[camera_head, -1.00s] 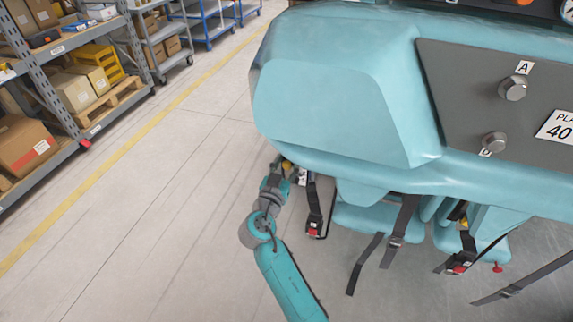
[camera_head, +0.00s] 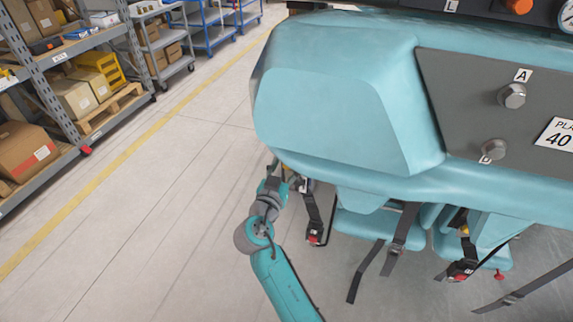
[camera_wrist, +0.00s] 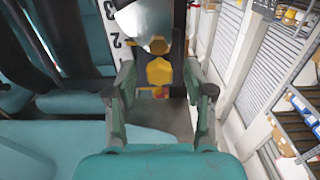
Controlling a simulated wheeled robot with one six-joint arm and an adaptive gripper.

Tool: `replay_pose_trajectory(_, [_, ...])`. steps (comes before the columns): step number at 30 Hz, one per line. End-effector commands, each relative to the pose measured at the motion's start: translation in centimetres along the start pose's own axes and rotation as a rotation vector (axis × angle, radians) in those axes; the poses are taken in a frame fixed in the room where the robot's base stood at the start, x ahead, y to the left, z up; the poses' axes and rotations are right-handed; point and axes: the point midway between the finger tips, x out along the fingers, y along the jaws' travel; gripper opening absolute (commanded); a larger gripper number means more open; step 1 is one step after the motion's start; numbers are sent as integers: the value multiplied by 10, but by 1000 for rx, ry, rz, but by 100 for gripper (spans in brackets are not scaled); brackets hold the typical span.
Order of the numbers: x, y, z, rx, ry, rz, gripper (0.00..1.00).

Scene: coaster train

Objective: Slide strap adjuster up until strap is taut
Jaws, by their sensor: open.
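In the head view, dark straps hang by the teal seats. One strap (camera_head: 402,232) carries a strap adjuster (camera_head: 396,247), and another adjuster (camera_head: 510,299) sits on a strap at the lower right. A further strap (camera_head: 313,212) ends in a red-and-black buckle (camera_head: 315,239). I cannot tell which strap the task means. My gripper (camera_wrist: 160,97) is open in the wrist view, its fingers apart. A yellow part (camera_wrist: 158,71) shows beyond and between the fingers, with no visible contact. In the head view my gripper is small and beside the teal body's lower left edge.
The large teal car body (camera_head: 330,95) overhangs the seats. A number strip (camera_wrist: 112,25) and a shiny rounded part (camera_wrist: 145,18) are close above my gripper in the wrist view. Shelving (camera_head: 55,120) stands far left. The floor (camera_head: 150,200) between is clear.

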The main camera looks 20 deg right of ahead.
Motion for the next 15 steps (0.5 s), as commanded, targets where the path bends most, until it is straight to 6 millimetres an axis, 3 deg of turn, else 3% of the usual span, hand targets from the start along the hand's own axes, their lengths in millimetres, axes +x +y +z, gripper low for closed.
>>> replay_pose_trajectory(15, [-93, 0, 1, -1, 0, -3, 53])
